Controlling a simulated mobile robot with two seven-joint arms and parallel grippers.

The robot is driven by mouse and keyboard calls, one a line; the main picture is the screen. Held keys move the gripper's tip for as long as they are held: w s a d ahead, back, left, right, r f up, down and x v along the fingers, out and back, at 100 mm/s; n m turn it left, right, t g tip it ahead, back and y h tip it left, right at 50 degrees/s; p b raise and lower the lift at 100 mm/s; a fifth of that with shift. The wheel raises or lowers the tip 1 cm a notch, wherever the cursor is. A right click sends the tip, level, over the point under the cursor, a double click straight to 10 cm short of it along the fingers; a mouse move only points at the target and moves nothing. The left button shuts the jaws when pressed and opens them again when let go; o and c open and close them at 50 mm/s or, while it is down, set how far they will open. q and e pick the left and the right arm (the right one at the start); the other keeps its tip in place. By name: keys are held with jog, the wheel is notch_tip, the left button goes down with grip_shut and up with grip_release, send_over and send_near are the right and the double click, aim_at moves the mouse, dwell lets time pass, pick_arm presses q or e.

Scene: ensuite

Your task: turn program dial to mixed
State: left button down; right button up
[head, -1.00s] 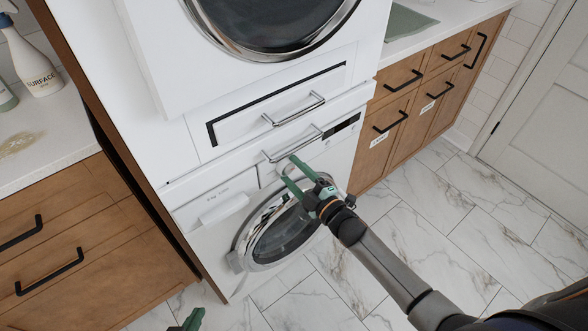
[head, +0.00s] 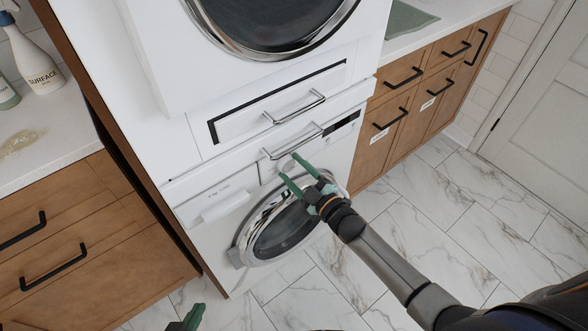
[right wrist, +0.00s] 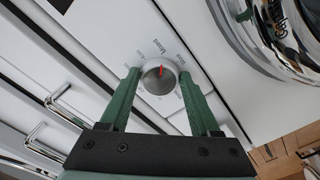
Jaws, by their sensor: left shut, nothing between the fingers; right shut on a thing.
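The program dial (right wrist: 154,84) is a round silver-grey knob with a red mark on the white panel of the lower washer (head: 224,265). In the right wrist view the red mark points up the picture, toward small printed labels; one looks like "Mixed", but the print is too small to be certain. My right gripper (right wrist: 160,76) is shut on the dial, one green finger on each side. In the head view the right gripper (head: 290,167) is at the panel and largely hides the dial. My left gripper (head: 194,317) is low at the bottom edge, shut and empty, partly cut off.
A chrome bar handle (head: 293,142) sits just above the right gripper. The round washer door (head: 285,230) is just below it. Wooden cabinets with black handles stand on both sides. The marble-tiled floor (head: 440,215) at right is clear.

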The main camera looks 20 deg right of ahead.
jog(key=o, duration=1.4)
jog(key=shift+c, duration=0.2)
pick_arm(q)
jog(key=shift+w, duration=0.1)
pick_arm(e)
jog(key=shift+s+d, duration=0.1)
jog(key=shift+s, duration=0.15)
pick_arm(q)
jog(key=shift+s+a+r+p, duration=0.25)
jog(key=shift+a+r+p, duration=0.1)
jog(key=shift+p, duration=0.35)
pick_arm(e)
jog(key=v, duration=1.2)
pick_arm(q)
jog(key=shift+w+r, duration=0.1)
